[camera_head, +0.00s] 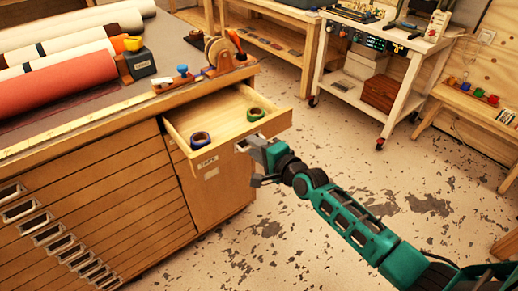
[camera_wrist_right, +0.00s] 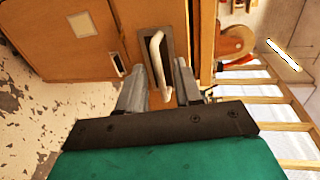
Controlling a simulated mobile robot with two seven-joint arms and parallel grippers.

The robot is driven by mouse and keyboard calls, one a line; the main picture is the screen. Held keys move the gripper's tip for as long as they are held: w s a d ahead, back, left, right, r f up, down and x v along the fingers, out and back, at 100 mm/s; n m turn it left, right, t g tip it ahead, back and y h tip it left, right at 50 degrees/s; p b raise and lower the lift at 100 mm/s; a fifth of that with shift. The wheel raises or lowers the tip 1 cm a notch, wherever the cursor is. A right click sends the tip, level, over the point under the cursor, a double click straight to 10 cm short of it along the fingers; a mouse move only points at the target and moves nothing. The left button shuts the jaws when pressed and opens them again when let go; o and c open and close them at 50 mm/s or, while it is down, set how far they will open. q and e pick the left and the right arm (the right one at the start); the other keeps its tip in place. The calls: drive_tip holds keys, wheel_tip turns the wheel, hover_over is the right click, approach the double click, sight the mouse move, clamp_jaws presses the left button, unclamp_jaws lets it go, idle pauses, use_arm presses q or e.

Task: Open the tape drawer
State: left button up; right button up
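The tape drawer (camera_head: 230,117) is pulled out from the wooden cabinet in the head view. Its front carries a TAPE label (camera_head: 207,163). My right gripper (camera_head: 251,146) is at the right part of the drawer front, by the handle. In the right wrist view the pale handle (camera_wrist_right: 157,62) stands between the two fingers of my right gripper (camera_wrist_right: 160,82). The fingers are apart, with a visible gap to the handle on both sides. My left gripper is not in view.
The cabinet top holds foil rolls (camera_head: 60,80), a grey box (camera_head: 140,62) and a tape dispenser (camera_head: 215,55). More drawers with metal handles (camera_head: 47,232) line the cabinet's front left. The worn floor (camera_head: 330,130) right of the drawer is clear up to a white cart (camera_head: 318,70).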

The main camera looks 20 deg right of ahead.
drive_tip(key=p+v, duration=0.1)
drive_tip(key=v, duration=1.1)
drive_tip(key=shift+s+p, duration=0.3)
drive_tip(key=shift+s, duration=0.1)
drive_tip(key=shift+d, duration=0.1)
drive_tip(key=s+a+f+n+g+h, duration=0.3)
drive_tip(key=s+f+n, duration=0.8)
drive_tip(key=s+n, duration=0.3)
drive_tip(key=n, duration=0.2)
drive_tip(key=shift+a+n+g, duration=0.25)
drive_tip(key=shift+n+g, duration=0.05)
drive_tip(key=shift+g, duration=0.1)
drive_tip(key=shift+w, duration=0.1)
idle(1.2)
drive_tip(key=shift+d, duration=0.1)
idle(0.6)
